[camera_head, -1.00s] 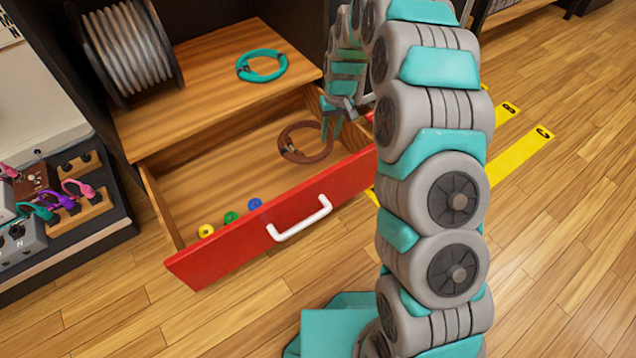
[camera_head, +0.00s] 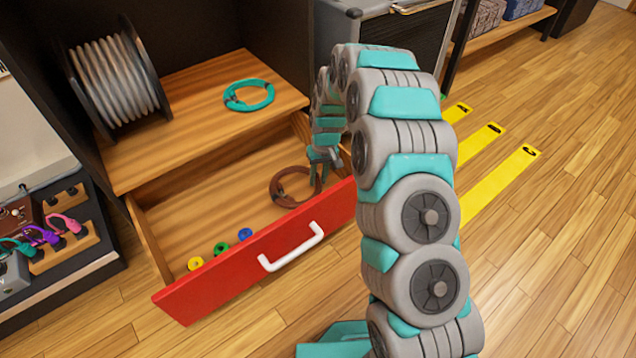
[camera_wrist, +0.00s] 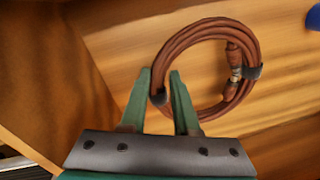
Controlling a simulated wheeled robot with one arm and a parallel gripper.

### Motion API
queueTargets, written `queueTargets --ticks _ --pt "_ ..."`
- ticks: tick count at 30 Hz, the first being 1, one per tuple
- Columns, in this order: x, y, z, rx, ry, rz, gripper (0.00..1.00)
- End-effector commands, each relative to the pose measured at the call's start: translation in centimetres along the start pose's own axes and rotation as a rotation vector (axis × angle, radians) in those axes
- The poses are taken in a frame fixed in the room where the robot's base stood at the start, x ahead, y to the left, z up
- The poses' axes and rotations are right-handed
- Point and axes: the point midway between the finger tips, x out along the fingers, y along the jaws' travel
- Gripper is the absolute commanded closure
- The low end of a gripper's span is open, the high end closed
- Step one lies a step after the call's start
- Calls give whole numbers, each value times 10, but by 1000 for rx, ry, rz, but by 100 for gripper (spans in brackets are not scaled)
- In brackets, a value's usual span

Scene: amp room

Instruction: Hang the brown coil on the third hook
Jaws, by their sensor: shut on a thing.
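The brown coil (camera_head: 275,187) is a ring of cable in the open drawer, at its right end. In the wrist view the coil (camera_wrist: 172,48) shows as a full ring, with a dark tie and a metal connector on its right side. My gripper (camera_head: 318,168) reaches down at the coil's right edge in the head view. In the wrist view my gripper (camera_wrist: 161,78) has its two green fingers on either side of the coil's near left edge, shut on it. I cannot tell whether the coil touches the drawer floor. No hooks are in view.
The red drawer front (camera_head: 225,275) has a white handle (camera_head: 290,247). Yellow, green and blue small rings lie in the drawer. A teal coil (camera_head: 233,103) and cable spool (camera_head: 112,80) are on the shelf above. Pedals stand at left. Open floor lies right, with yellow strips (camera_head: 500,185).

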Motion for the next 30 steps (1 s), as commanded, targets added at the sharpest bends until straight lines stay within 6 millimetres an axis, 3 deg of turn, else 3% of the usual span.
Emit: queueTargets --ticks 4,13,14,21,30 --pt "21 2 1 1 -5 -1 100" --pt "22 2 0 1 -1 0 100" --pt "21 2 0 1 -1 0 67" --pt "21 2 0 1 -1 0 41" --pt "23 3 0 1 -1 0 41"
